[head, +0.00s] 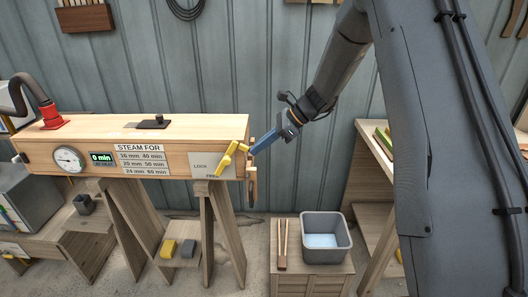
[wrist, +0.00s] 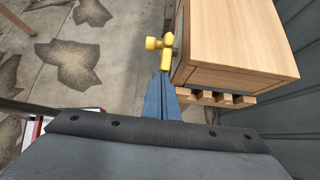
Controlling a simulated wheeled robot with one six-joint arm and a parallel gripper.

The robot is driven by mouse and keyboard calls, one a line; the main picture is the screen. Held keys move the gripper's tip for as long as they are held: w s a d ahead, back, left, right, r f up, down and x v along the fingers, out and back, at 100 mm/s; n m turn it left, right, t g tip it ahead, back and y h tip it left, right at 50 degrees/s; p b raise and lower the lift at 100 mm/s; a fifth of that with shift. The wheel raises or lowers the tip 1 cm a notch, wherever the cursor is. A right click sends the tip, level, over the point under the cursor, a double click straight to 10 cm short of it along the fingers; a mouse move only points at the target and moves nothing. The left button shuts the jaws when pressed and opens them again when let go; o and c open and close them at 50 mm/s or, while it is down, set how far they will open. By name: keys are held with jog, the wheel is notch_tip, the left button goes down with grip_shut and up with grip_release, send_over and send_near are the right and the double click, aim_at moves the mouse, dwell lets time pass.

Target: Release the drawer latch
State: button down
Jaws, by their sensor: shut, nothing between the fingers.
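The yellow latch handle (head: 231,156) is on the right end of the front of a long wooden steam box (head: 180,128). It slants, its knob end low and left, beside a plate (head: 202,168) marked LOCK above and FREE below. My gripper (head: 254,150) is shut and empty, its blue fingers just right of the handle at the box's end. In the wrist view the shut fingers (wrist: 161,78) point at the yellow handle (wrist: 166,56), very close to it; I cannot tell whether they touch. The box (wrist: 235,45) is to their right.
A grey bin of water (head: 326,238) and wooden tongs (head: 283,245) stand on a crate below right. A shelf (head: 375,150) is farther right. Trestle legs (head: 225,230) carry the box. A gauge (head: 68,159) and a red clamp (head: 51,119) are at its left.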

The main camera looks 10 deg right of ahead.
jog(key=shift+w+a+r, duration=0.15)
jog(key=shift+a+r, duration=0.25)
jog(key=shift+r, duration=0.2)
jog(key=shift+w+a+r, duration=0.15)
jog(key=shift+a+r, duration=0.25)
jog(key=shift+r, duration=0.2)
jog(key=shift+d+f, duration=0.1)
jog(key=shift+d, duration=0.05)
jog(key=shift+d+f, duration=0.2)
jog(key=shift+d, duration=0.05)
jog(key=b, duration=0.3)
send_near(245, 146)
jog(key=shift+v, duration=1.2)
jog(key=shift+s, duration=0.2)
